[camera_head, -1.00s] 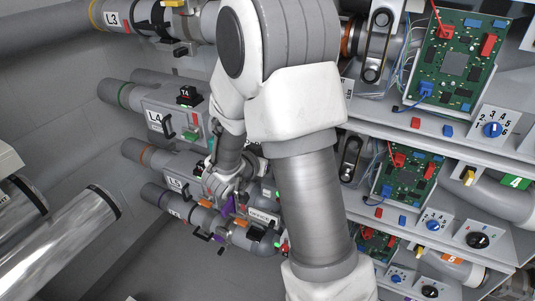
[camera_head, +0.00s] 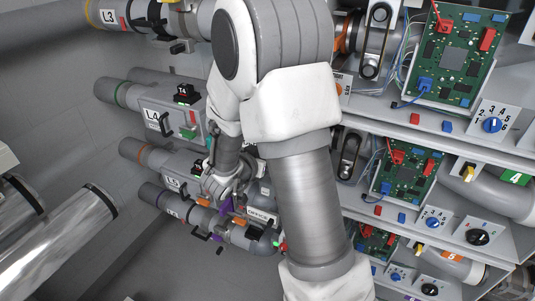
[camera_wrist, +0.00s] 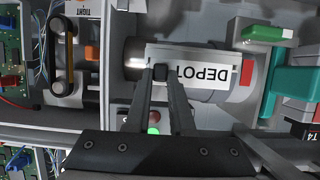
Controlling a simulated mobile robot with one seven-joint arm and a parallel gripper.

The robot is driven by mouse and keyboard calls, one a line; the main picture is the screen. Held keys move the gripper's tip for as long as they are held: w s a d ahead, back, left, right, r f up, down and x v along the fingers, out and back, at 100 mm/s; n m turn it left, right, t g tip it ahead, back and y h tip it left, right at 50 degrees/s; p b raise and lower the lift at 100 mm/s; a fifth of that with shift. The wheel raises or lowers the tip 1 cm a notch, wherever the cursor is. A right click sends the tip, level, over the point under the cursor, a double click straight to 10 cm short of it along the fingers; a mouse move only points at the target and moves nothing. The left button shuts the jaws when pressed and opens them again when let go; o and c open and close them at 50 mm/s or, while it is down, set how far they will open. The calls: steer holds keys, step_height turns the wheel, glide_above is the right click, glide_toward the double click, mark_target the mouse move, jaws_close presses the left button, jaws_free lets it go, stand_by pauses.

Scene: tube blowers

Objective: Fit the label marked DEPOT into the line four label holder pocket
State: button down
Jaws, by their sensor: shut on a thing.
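In the wrist view my gripper (camera_wrist: 160,73) is shut on a small dark tab at the left part of the white DEPOT label (camera_wrist: 205,75). The label's black lettering is upside down in this view. It lies against a pale holder frame (camera_wrist: 195,53) in front of a grey pipe. I cannot tell whether the label sits inside the pocket or just in front of it. In the head view the line four housing (camera_head: 157,118), marked L4, is left of my arm. I cannot make out its holder there, and my arm hides part of the area.
A black T4 block (camera_head: 187,94) stands on the L4 housing; it also shows at right in the wrist view (camera_wrist: 300,115). A teal part (camera_wrist: 290,80) is close by on the right. A white label (camera_head: 262,215) is on a lower pipe. Shelves with green boards (camera_head: 460,60) stand right.

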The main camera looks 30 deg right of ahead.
steer(key=shift+f, duration=0.15)
steer(key=c, duration=0.7)
jaws_free()
steer(key=p+v, duration=0.2)
steer(key=v, duration=1.5)
steer(key=shift+a, duration=0.15)
steer(key=shift+s, duration=0.1)
